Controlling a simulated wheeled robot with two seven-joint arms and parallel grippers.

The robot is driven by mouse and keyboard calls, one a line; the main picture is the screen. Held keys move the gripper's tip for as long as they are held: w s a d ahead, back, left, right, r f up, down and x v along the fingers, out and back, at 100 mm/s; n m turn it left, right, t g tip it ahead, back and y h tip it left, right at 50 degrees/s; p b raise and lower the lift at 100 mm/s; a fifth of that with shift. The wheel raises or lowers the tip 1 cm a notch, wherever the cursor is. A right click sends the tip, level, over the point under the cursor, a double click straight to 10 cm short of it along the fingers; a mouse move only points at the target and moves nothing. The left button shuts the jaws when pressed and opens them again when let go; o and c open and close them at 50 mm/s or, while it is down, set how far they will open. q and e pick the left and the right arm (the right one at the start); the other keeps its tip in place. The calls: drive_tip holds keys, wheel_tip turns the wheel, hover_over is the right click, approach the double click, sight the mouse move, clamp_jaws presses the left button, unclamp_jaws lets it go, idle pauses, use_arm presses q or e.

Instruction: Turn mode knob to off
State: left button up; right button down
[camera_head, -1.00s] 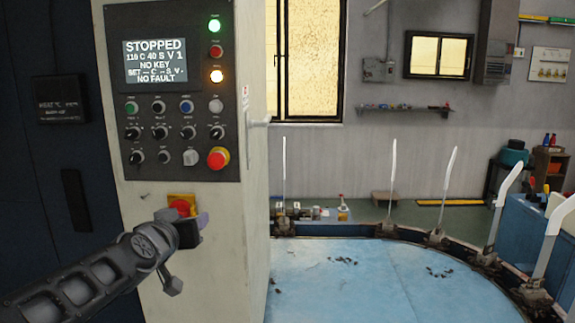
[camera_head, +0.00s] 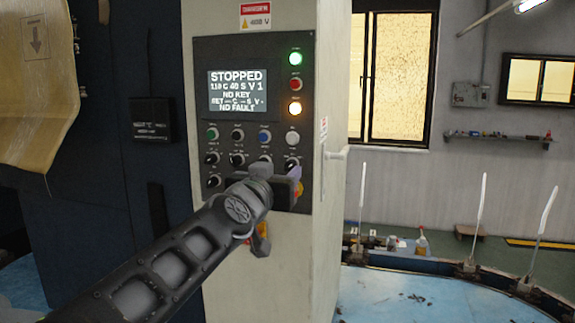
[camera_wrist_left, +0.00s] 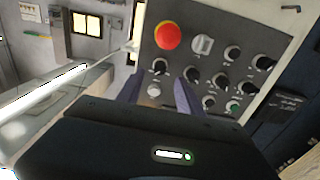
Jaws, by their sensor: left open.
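The grey control panel (camera_head: 210,125) on the cream cabinet carries several black knobs, such as the right-end knob (camera_head: 291,163). Labels are too small to read, so I cannot tell which is the mode knob. The screen (camera_head: 238,90) reads STOPPED, NO KEY, NO FAULT. My left gripper (camera_wrist_left: 162,92) is open in front of the panel; in the head view it covers the panel's lower right. In the left wrist view a white button (camera_wrist_left: 153,90) shows between the fingers, and a black knob (camera_wrist_left: 160,67) lies just beyond the fingertips. Contact cannot be seen. My right gripper is out of view.
A red emergency button (camera_wrist_left: 168,36) and a grey switch (camera_wrist_left: 202,44) sit close to the knobs. A blue round table (camera_head: 400,295) with upright white forms (camera_head: 480,205) stands to the right.

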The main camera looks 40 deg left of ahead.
sight(288, 167)
use_arm(q)
drive_tip(key=p+x, duration=0.1)
drive_tip(key=x, duration=0.3)
drive_tip(key=shift+w+a, duration=0.1)
drive_tip(key=shift+w, duration=0.2)
drive_tip(key=shift+c, duration=0.3)
clamp_jaws()
